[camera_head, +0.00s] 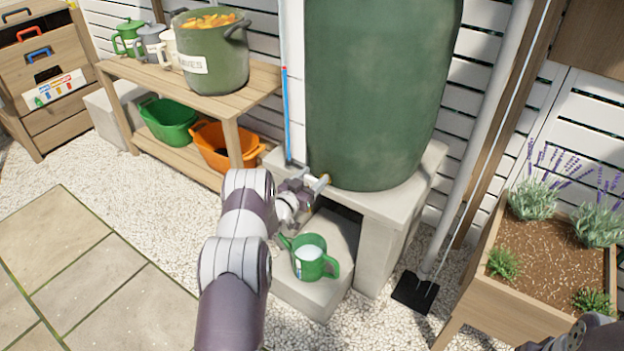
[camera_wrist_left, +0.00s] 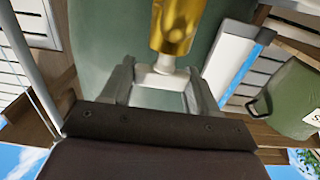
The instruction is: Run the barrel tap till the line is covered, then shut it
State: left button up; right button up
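The green rain barrel (camera_head: 380,90) stands on a pale block stand. Its brass tap (camera_head: 326,178) sticks out low on the left side and shows large in the left wrist view (camera_wrist_left: 176,25). My left gripper (camera_head: 312,183) is at the tap. In the left wrist view its fingers (camera_wrist_left: 163,80) stand apart on either side of a white tap part; whether they press on it is unclear. A green watering can (camera_head: 314,262) with a pale patch on its side stands upright on the low block below the tap. No line and no water stream can be made out. My right gripper is out of view.
A level tube with blue in it (camera_head: 286,115) stands left of the barrel. A wooden bench (camera_head: 240,93) holds a green leaves tub (camera_head: 212,60) and jugs; green and orange trugs (camera_head: 212,147) sit below. A lavender planter (camera_head: 510,300) is at right. Gravel and paving lie in front.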

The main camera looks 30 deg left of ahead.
pick_arm(q)
jog(key=shift+c, duration=1.1)
jog(key=shift+y, duration=0.3)
jog(key=n+y, duration=0.2)
jog(key=shift+d+y+p, duration=0.1)
jog(key=shift+y+p, duration=0.25)
jog(key=shift+y, duration=0.05)
jog(key=n+g+y, duration=0.1)
jog(key=n+y, duration=0.2)
jog(key=y, duration=0.1)
jog(key=shift+f, duration=0.1)
jog(key=n+g+y+b, duration=0.1)
jog(key=y, duration=0.1)
jog(key=n+g+y+b, duration=0.1)
jog(key=n+y, duration=0.1)
jog(key=shift+f+g+y+b, duration=0.1)
jog(key=shift+g+y+b, duration=0.2)
jog(key=shift+g+y, duration=0.1)
jog(key=shift+n+g+y+b, duration=1.3)
jog(key=shift+n+g+y, duration=0.5)
jog(key=shift+r+g, duration=0.2)
jog(key=shift+g, duration=0.1)
